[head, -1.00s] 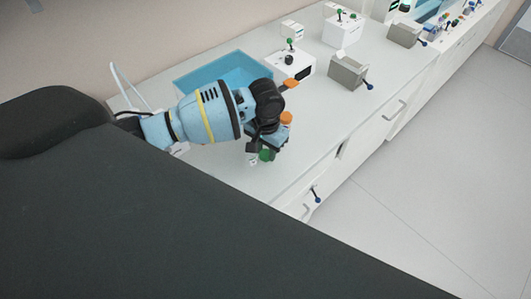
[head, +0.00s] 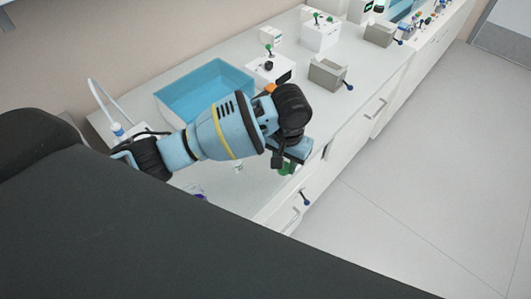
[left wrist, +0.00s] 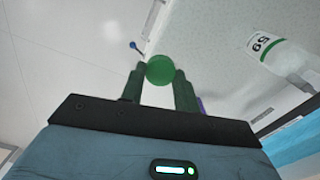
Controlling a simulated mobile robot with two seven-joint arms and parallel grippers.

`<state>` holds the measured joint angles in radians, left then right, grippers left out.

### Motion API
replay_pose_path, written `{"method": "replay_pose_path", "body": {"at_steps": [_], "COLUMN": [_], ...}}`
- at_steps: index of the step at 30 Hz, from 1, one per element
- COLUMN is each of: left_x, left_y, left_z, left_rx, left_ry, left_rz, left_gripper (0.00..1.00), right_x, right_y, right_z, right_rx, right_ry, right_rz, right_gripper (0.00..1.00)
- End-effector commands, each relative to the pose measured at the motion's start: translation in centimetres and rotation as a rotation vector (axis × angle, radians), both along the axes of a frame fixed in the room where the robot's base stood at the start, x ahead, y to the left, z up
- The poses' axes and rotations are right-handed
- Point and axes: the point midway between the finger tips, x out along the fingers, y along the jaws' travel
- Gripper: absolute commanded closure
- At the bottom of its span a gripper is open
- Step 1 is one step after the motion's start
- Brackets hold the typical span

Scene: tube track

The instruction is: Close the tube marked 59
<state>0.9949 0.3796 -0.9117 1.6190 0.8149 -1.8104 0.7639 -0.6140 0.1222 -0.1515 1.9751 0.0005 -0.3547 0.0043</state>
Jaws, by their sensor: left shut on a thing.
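My left gripper (head: 285,164) is low over the front edge of the counter. In the left wrist view its two fingers are shut on a round green cap (left wrist: 160,70), which also shows as a bit of green in the head view (head: 288,169). The tube marked 59 (left wrist: 280,58), pale with a green band, shows at the upper right of the left wrist view, apart from the cap. In the head view a small pale thing (head: 238,167) left of the gripper may be this tube; I cannot read it there. My right gripper is not in view.
White boxes with green knobs (head: 270,68) and a grey box with a blue-tipped lever (head: 328,74) stand farther along. A blue-tipped handle (head: 305,198) sticks out from the front.

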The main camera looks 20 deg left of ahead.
Motion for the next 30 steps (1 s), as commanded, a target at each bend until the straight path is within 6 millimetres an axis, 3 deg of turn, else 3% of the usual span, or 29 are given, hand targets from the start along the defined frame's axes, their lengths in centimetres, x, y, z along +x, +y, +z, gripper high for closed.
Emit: {"method": "replay_pose_path", "body": {"at_steps": [6,12,30], "left_x": [-0.4,-0.6,-0.6], "left_y": [-3.7,-5.3,-5.6], "left_z": [0.3,0.5,0.6], "left_rx": [-0.001,0.001,0.001], "left_ry": [0.001,0.001,0.000], "left_rz": [-0.003,0.000,0.002], "left_gripper": [0.89,0.89,0.89], "right_x": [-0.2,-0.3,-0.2], "right_y": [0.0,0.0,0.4], "right_z": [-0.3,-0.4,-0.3], "right_rx": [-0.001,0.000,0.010], "right_ry": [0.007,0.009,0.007], "right_rz": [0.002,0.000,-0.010], "right_gripper": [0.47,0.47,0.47]}}
